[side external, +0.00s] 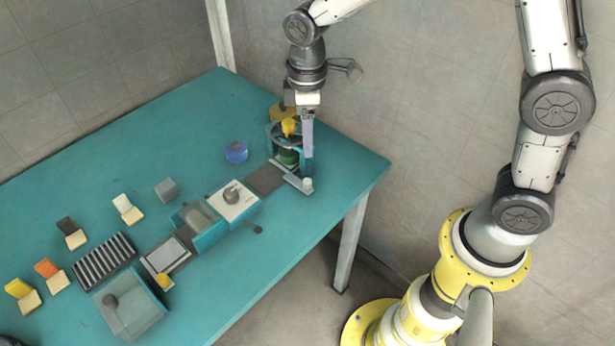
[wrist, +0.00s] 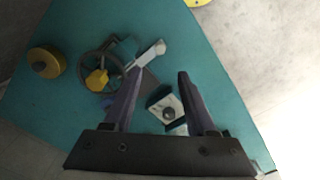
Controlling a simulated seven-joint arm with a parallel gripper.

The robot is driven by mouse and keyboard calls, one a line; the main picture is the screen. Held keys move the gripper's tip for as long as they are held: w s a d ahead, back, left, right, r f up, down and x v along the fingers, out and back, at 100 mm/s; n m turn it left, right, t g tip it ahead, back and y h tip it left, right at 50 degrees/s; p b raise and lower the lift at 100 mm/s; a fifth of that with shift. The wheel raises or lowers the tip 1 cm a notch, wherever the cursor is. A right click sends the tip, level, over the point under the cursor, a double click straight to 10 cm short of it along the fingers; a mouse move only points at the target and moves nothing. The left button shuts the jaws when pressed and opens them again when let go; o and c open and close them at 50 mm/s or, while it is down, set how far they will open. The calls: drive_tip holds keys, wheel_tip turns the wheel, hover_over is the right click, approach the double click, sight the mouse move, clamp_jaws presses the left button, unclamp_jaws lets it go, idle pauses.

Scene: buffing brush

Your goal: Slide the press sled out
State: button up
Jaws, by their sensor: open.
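The press (side external: 273,140) stands near the table's far right corner, with a dark handwheel and a yellow knob (side external: 289,127) on top. A green piece (side external: 288,157) shows inside its frame. A light grey bar, which looks like the sled's handle (side external: 292,177), lies at its base and ends in a white knob (side external: 307,184). In the wrist view the pale bar (wrist: 148,54) lies ahead of my fingertips, left of centre. My gripper (wrist: 159,73) points down, open and empty, beside the press. In the side view its fingers (side external: 307,150) are above the knob, apparently apart from it.
A dark plate (side external: 265,179) lies in front of the press. A teal box with a white top (side external: 233,200), a blue round container (side external: 236,152) and a yellow round container (wrist: 45,62) are nearby. A ribbed rack (side external: 104,258) and several small blocks fill the left side.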

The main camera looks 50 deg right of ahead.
sight(307, 181)
wheel_tip(307, 181, down, 13)
idle(0.4)
drive_tip(key=shift+c, duration=0.2)
clamp_jaws()
idle(1.3)
